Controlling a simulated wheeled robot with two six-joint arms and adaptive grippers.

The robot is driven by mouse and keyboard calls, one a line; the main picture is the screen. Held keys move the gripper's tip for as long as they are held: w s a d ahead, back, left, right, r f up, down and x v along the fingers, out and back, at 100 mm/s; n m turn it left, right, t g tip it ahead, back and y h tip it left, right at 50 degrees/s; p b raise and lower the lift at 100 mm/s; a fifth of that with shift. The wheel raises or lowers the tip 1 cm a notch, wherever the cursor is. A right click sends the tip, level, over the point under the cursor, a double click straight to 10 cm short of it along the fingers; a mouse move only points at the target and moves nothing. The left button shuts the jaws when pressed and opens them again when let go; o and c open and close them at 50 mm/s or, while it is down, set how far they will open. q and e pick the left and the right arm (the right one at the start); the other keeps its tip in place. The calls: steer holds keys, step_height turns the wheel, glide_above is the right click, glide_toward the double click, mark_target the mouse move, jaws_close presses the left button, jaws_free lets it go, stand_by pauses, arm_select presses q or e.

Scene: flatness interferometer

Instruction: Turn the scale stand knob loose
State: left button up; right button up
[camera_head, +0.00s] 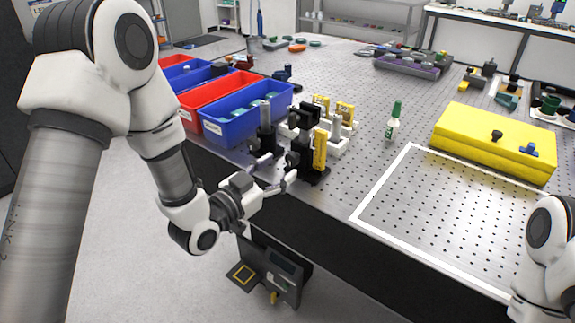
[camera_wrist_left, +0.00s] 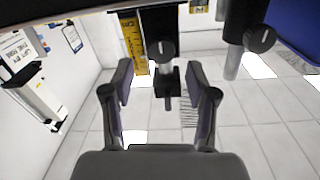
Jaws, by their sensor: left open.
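The scale stand (camera_head: 319,152) is a black post on a black foot with a yellow ruled scale, near the table's front edge. In the left wrist view its yellow scale (camera_wrist_left: 133,42) hangs from the top, beside the black post. A round dark knob (camera_wrist_left: 165,50) shows on the post, roughly in line with the space between my fingers. My left gripper (camera_head: 273,170) is open just in front of the stand. In the left wrist view its two fingers (camera_wrist_left: 160,95) are spread with nothing gripped; contact with the knob cannot be told. My right gripper is out of view.
A second black stand (camera_head: 266,132) with a grey rod is close on the left. Blue bin (camera_head: 246,113) and red bins are behind it. The white-outlined area (camera_head: 445,205) is clear.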

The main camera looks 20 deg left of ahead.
mark_target(290, 161)
arm_select(q)
steer(key=x, duration=0.3)
steer(key=shift+w, duration=0.1)
steer(key=shift+w+f, duration=0.2)
steer(key=shift+w, duration=0.2)
steer(key=shift+s+r, duration=0.1)
steer(key=shift+s, duration=0.05)
steer(key=shift+c, duration=1.1)
jaws_close()
